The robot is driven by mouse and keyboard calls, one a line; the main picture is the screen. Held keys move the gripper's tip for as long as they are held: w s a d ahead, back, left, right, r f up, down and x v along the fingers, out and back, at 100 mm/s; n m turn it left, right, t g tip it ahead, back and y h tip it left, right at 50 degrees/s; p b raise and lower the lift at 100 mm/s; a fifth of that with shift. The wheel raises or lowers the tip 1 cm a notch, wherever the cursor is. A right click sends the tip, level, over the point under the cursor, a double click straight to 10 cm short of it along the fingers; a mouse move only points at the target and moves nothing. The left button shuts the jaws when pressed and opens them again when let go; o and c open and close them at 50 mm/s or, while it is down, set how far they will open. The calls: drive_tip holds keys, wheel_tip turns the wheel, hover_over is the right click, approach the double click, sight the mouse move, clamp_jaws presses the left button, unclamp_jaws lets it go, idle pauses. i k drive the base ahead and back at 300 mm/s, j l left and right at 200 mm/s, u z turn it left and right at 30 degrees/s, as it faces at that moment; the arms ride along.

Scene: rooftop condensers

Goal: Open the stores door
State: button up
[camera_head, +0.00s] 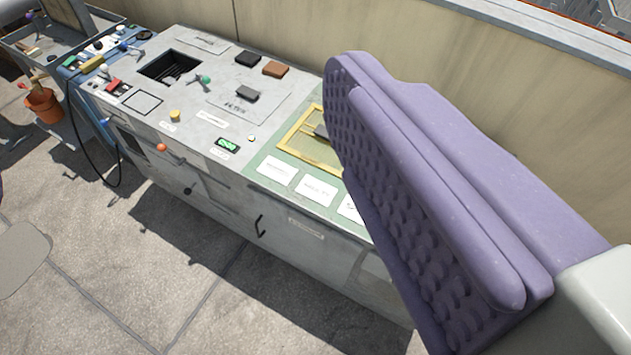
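The front of a long grey cabinet (225,215) runs from left to right below its worktop. A dark bar handle (260,226) stands on this front, with a pale label plate (306,228) to its right. A small dark knob (188,190) sits further left. The front panels look closed. I cannot read the labels, so I cannot tell which panel is the stores door. My gripper (415,185) shows one large purple finger at the right, its bumpy inner face bare. It hides the cabinet's right end. The other finger is not clearly in view. Nothing is seen held.
The worktop carries a square dark opening (170,68), dark blocks (247,94), a brown block (275,69) and a yellow frame (300,139). An orange bucket (42,105) and a hanging black cable (77,140) are at the left. The paved floor (130,260) in front is clear. A beige wall stands behind.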

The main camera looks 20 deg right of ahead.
sight(326, 252)
drive_tip(key=k+l, duration=0.15)
drive_tip(key=l, duration=0.25)
drive_tip(key=k+l, duration=0.15)
drive_tip(key=l, duration=0.2)
drive_tip(key=k+l, duration=0.15)
drive_tip(key=l, duration=0.25)
drive_tip(key=i+j+u, duration=0.1)
drive_tip(key=i+j, duration=0.45)
drive_tip(key=j, duration=0.2)
drive_tip(key=i+j+u, duration=0.1)
drive_tip(key=i+j, duration=0.5)
drive_tip(key=i, duration=0.55)
